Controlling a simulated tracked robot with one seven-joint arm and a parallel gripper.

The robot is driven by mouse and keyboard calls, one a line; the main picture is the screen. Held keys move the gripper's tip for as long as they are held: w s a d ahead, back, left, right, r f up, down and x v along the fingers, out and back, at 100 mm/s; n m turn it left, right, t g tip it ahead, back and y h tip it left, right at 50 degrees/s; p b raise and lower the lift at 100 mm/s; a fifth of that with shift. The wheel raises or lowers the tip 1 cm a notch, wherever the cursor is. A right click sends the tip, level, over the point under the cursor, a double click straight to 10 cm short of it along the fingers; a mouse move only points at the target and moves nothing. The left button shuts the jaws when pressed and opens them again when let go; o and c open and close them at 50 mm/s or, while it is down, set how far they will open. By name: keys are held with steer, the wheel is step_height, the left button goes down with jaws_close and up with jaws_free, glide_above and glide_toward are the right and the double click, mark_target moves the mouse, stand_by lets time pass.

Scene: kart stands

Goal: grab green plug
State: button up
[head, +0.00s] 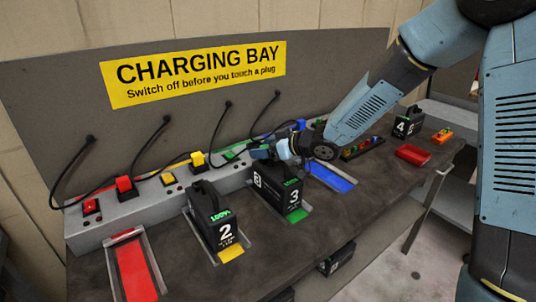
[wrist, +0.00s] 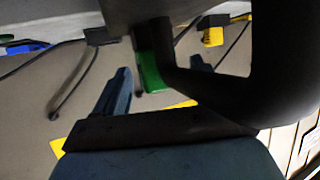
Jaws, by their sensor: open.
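In the wrist view, a bright green block, which looks like the green plug (wrist: 151,72), shows between my two fingers. Dark shapes close to the camera partly cover it. My gripper (wrist: 158,85) is open, one finger on each side of the green block; I cannot tell whether either touches it. In the head view, my gripper (head: 268,152) is low at the charging strip, behind and above battery 3. The plug is mostly hidden there by my gripper, and only some green (head: 232,152) shows to the left on the strip.
Battery 3 (head: 276,192) stands just in front of my gripper, with battery 2 (head: 213,222) to its left. A yellow plug (head: 198,160) and a red plug (head: 126,188) sit further left on the strip. Black cables hang from the board. A red tray (head: 412,155) lies at right.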

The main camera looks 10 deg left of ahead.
steer(key=c, duration=1.1)
steer(key=shift+r, duration=0.15)
